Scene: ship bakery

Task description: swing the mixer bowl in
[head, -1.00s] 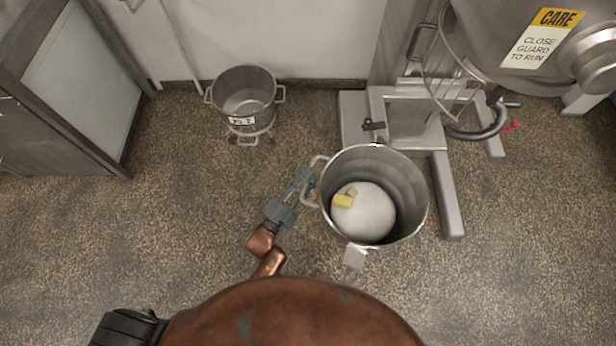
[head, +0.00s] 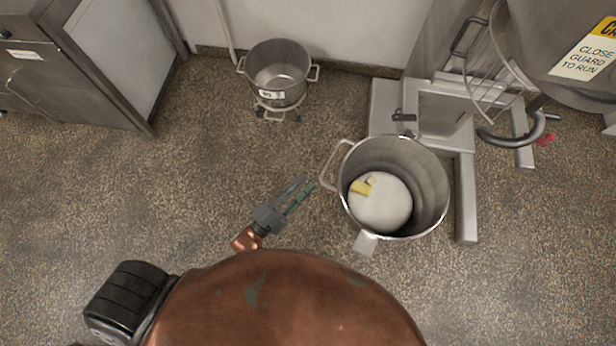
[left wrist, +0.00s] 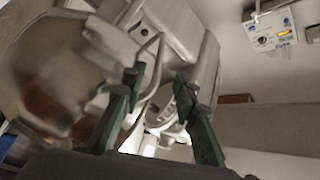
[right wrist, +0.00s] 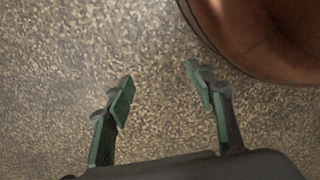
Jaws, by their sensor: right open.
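The mixer bowl (head: 428,190) is a large steel bowl at the foot of the mixer (head: 466,190), in front of its column. A white mass and yellow pieces lie in it. Its loop handle (head: 334,164) sticks out on the left side. My left gripper (head: 307,186) is open and empty, just left of the bowl and apart from the handle. In the left wrist view the handle (left wrist: 155,72) appears beyond the open fingers. My right gripper (right wrist: 160,90) is open and empty above the floor; it is not seen in the head view.
A smaller steel pot (head: 277,75) on a wheeled stand is by the back wall. A metal cabinet (head: 85,65) stands at the left. A wire guard and the mixer head (head: 560,50) are at the upper right. Floor is free left of the bowl.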

